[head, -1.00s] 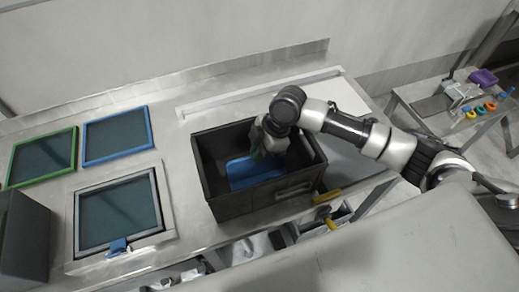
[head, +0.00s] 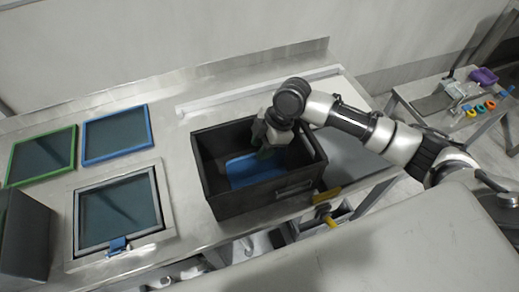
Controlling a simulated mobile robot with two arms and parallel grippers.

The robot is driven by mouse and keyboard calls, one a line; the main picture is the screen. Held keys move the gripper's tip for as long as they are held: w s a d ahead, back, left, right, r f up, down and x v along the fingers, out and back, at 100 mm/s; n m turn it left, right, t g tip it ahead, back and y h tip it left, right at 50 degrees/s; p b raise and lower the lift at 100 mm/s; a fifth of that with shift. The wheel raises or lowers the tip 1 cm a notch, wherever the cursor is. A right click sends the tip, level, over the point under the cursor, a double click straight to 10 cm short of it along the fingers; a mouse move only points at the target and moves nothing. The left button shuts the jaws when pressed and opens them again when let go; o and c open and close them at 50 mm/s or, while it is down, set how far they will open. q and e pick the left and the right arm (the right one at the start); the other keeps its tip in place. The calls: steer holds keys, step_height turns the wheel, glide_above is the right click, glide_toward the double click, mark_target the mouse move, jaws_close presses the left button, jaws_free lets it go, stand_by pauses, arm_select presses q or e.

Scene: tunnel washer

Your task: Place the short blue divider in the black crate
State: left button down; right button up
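The black crate (head: 254,205) stands open on the steel counter, near its right end. A flat blue piece (head: 246,172), which looks like the short blue divider, lies low inside the crate. Its far right part is covered by my gripper and in shadow. My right gripper (head: 266,148) reaches down into the crate from above, over the far side of the blue piece. Its fingertips are dark and small, so I cannot tell whether they are open or touch the blue piece. My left gripper is not in view.
A green-framed panel (head: 42,156) and a blue-framed panel (head: 117,134) lie on the counter at left. A grey-framed panel (head: 118,211) with a blue latch sits in front of them. A yellow piece (head: 327,195) is at the counter's front edge. A side table (head: 440,104) with small coloured items stands at right.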

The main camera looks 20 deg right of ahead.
steer(key=b+v, duration=0.1)
steer(key=v, duration=0.9)
steer(key=shift+s, duration=0.15)
